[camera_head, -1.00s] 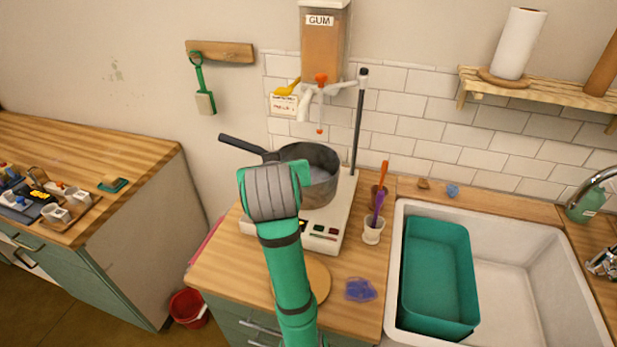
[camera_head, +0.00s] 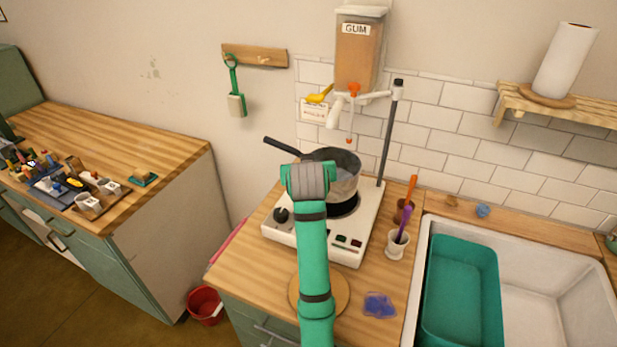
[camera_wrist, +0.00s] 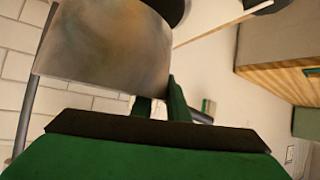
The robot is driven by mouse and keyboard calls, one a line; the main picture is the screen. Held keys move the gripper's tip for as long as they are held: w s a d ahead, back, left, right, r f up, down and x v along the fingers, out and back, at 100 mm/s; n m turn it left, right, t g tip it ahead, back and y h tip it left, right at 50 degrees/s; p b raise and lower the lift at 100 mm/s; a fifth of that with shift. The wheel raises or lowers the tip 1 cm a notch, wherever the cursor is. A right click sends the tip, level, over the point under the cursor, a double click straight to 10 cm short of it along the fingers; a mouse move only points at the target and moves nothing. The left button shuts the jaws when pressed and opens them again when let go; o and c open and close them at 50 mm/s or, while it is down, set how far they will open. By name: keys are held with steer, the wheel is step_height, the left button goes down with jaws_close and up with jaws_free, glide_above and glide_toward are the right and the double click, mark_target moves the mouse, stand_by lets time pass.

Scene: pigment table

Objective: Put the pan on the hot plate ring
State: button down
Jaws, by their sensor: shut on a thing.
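The grey metal pan (camera_head: 346,182) has a dark handle (camera_head: 284,147) pointing left and back. It is above the white hot plate (camera_head: 348,247), and part of the dark ring (camera_head: 344,207) shows beneath its front edge. The pan looks slightly raised, but its exact gap to the ring is hard to tell. My gripper is mostly hidden behind my wrist in the head view. In the wrist view, my gripper (camera_wrist: 160,100) is shut at the edge of the pan wall (camera_wrist: 105,50); the exact contact is partly hidden.
A gum dispenser (camera_head: 358,55) and its metal stand (camera_head: 391,135) are close behind the pan. A white cup (camera_head: 396,245) with a purple tool stands right of the hot plate. A round wooden board (camera_head: 338,290) and blue cloth (camera_head: 379,305) lie in front.

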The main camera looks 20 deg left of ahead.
steer(key=shift+w+a+f, duration=0.15)
steer(key=shift+w+f, duration=0.65)
steer(key=shift+f, duration=1.55)
steer(key=c, duration=1.7)
jaws_free()
steer(key=shift+f, duration=0.1)
steer(key=v, duration=1.2)
steer(key=shift+a, duration=0.2)
